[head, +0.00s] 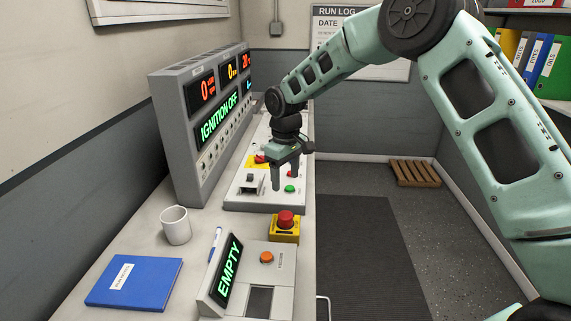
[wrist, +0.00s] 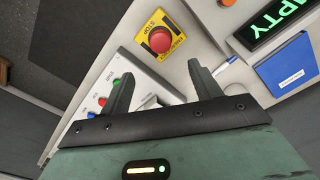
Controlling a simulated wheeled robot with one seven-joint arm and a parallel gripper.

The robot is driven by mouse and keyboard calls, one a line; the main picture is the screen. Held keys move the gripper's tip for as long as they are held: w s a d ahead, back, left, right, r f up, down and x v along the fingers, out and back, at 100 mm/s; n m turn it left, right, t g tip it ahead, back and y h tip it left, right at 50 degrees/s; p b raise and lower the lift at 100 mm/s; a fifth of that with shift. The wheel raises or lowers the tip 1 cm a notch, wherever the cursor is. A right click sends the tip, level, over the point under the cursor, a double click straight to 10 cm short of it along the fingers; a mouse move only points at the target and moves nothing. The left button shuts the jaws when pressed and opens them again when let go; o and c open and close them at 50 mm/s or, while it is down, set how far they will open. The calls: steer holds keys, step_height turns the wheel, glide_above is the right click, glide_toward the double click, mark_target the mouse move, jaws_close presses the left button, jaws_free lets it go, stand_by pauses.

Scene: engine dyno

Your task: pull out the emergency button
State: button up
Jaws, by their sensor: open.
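A red mushroom button (head: 286,218) sits on a yellow box (head: 284,236) at the bench's right edge, between the control panel and the EMPTY display unit. In the wrist view the red button (wrist: 159,40) shows beyond my fingertips, with STOP lettering on its yellow plate (wrist: 172,24). My gripper (head: 289,180) is open and empty, pointing down over the near part of the control panel, farther back than the yellow box. In the wrist view my gripper (wrist: 159,76) has its two fingers apart, touching nothing I can see. A second red button (head: 260,159) on yellow is partly hidden behind my gripper.
The control panel (head: 240,201) has small coloured buttons. A tall console (head: 178,140) reading IGNITION OFF stands behind it on the left. The EMPTY display (head: 228,272), a white mug (head: 175,226), a pen (head: 215,243) and a blue book (head: 134,283) lie nearer. The floor at right is open.

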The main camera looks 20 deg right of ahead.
steer(key=shift+r, duration=2.5)
steer(key=s+a+r, duration=0.1)
steer(key=s+a, duration=0.2)
steer(key=s, duration=0.6)
steer(key=s+a+r+n, duration=0.1)
steer(key=s+a+r, duration=0.15)
steer(key=s, duration=0.65)
steer(key=s+a, duration=0.4)
steer(key=s, duration=0.6)
steer(key=s+d+f, duration=0.1)
steer(key=s+d, duration=0.2)
steer(key=s, duration=0.9)
steer(key=shift+d+f+y, duration=0.15)
steer(key=shift+f+y, duration=0.15)
steer(key=shift+f, duration=0.05)
